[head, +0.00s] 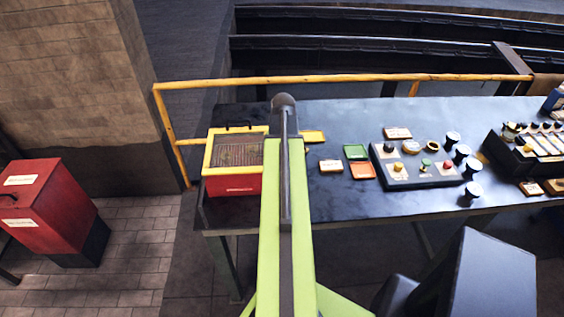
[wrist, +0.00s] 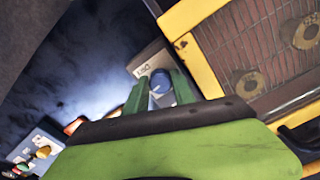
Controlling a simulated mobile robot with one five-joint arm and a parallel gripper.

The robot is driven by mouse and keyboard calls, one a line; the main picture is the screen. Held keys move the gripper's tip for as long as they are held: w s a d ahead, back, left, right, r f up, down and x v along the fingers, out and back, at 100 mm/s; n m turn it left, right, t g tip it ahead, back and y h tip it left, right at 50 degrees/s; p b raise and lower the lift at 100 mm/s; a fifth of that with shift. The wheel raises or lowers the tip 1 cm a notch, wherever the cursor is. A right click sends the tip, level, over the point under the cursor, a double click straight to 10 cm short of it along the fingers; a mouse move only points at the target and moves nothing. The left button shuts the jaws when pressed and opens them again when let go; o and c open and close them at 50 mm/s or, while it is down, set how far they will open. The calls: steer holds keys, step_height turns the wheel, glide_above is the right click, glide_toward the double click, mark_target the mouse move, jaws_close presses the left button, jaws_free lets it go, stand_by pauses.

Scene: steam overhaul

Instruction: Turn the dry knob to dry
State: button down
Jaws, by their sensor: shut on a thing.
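The dry knob (wrist: 160,83) is a round blue-grey knob in the wrist view. It stands by a pale plate (wrist: 143,62) with small dark lettering that I cannot read surely. My gripper (wrist: 160,91) has its two green fingers on either side of the knob and is shut on it. Which way the knob points cannot be told. In the head view my own arm hides the gripper and knob. The yellow-framed red box with a grille (head: 232,184) stands just left of my arm, and its yellow frame (wrist: 181,55) is close beside the knob in the wrist view.
The dark table (head: 340,115) carries green (head: 356,152) and orange (head: 362,171) tiles, a small pale block (head: 330,166) and a control panel (head: 410,178) with coloured knobs. A yellow rail (head: 340,78) runs behind. A red bin (head: 45,205) stands at left.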

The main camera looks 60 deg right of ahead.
steer(key=shift+s+d+m, duration=0.1)
steer(key=shift+d+m, duration=0.05)
steer(key=shift+m, duration=0.35)
steer(key=c, duration=1.1)
jaws_free()
steer(key=shift+o, duration=0.2)
steer(key=shift+r, duration=0.1)
step_height(320, 180, up, 8)
steer(key=p, duration=0.8)
steer(key=shift+s, duration=0.1)
